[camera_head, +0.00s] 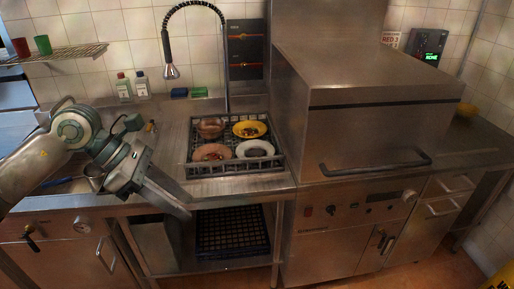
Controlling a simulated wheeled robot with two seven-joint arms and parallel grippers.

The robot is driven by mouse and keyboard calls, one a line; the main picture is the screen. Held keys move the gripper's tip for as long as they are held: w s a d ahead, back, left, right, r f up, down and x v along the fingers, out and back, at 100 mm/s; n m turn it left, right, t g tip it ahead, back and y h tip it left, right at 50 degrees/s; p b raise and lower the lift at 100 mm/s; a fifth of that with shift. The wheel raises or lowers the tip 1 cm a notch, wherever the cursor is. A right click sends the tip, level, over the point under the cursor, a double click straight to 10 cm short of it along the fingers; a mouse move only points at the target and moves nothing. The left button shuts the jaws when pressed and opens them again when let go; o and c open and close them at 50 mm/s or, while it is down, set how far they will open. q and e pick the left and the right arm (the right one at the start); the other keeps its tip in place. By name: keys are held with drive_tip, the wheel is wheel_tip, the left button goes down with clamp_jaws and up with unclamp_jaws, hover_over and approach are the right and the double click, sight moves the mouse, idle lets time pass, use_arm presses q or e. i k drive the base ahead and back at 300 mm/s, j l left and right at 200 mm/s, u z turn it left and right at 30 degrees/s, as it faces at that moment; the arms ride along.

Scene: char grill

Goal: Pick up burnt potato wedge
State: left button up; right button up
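I cannot make out a burnt potato wedge for certain. A black dish rack (276,163) on the steel counter holds a brown bowl (210,128), a yellow plate (250,129) with food bits, a pinkish plate (212,153) with food bits, and a pale plate with a dark middle (255,149). The bits are too small to name. My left gripper (188,208) is over the counter's front edge, left of and in front of the rack, apart from it. Its fingers point down and right. I see nothing held, but the gap between the fingertips is unclear. My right gripper is out of view.
A large steel machine with a closed hood (385,110) and bar handle stands right of the rack. A hose tap (171,71) hangs behind it. Two bottles (141,84) and sponges (179,93) stand at the back wall. A dark crate (232,232) sits below the counter.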

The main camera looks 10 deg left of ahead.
sight(255, 152)
drive_tip(key=i, duration=1.75)
